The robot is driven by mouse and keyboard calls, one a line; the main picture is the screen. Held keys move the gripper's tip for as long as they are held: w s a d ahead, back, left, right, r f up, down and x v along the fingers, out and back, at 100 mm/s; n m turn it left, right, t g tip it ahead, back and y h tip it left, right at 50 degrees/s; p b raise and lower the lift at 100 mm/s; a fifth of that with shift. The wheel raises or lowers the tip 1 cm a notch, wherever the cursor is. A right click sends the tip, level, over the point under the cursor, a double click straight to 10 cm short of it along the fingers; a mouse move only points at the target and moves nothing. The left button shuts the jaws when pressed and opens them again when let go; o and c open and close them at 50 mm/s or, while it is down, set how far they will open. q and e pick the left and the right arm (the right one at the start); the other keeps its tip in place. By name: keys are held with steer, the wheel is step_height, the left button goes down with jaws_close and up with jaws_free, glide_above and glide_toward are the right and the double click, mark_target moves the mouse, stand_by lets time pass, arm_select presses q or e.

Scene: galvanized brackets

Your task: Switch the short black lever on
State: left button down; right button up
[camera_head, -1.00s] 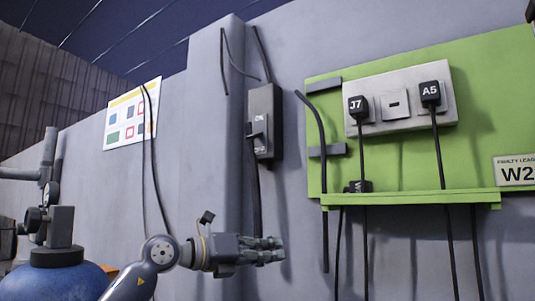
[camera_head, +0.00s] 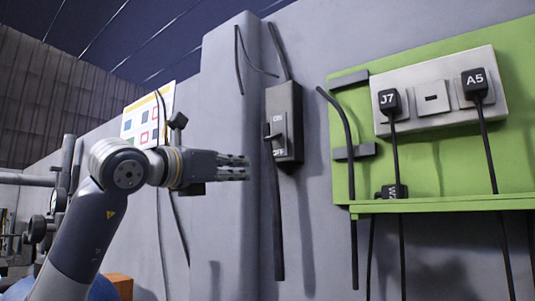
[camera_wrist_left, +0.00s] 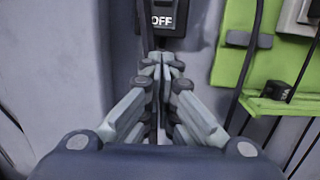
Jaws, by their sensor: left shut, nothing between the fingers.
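The dark switch box (camera_head: 290,105) is fixed to the grey wall, with ON lettered above and OFF below. Its short black lever (camera_head: 279,141) sticks out at the left of the lettering and sits low, near OFF. My left gripper (camera_head: 248,167) is shut and empty, to the left of the box and a little below the lever, apart from it. In the left wrist view the closed fingers (camera_wrist_left: 162,62) point at the lower end of the box (camera_wrist_left: 160,22), just under the OFF label. The lever itself cannot be made out there. My right gripper is not in view.
A green board (camera_head: 440,160) to the right carries a pale socket panel (camera_head: 436,96) with black plugs J7 (camera_head: 389,102) and A5 (camera_head: 474,84). Loose black cables hang below the box and board. A poster (camera_head: 149,112) is on the wall behind my left arm.

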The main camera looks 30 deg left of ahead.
mark_target(273, 137)
arm_select(q)
steer(key=w+p, duration=0.2)
steer(key=w, duration=0.1)
steer(key=w+r+p, duration=0.1)
steer(key=w+p, duration=0.1)
steer(key=w, duration=0.1)
steer(key=w+r+p, duration=0.1)
steer(key=w, duration=0.3)
steer(key=shift+d+r+p, duration=0.2)
steer(key=shift+d+p, duration=0.2)
steer(key=shift+s+r+p, duration=0.15)
steer(key=shift+r+p, duration=0.15)
steer(key=shift+r, duration=0.05)
steer(key=shift+s+a+r+p, duration=0.1)
steer(key=shift+s+r+p, duration=0.4)
steer(key=shift+s+r, duration=0.35)
steer(key=shift+w+f, duration=0.15)
steer(key=shift+w, duration=0.1)
steer(key=shift+s, duration=0.1)
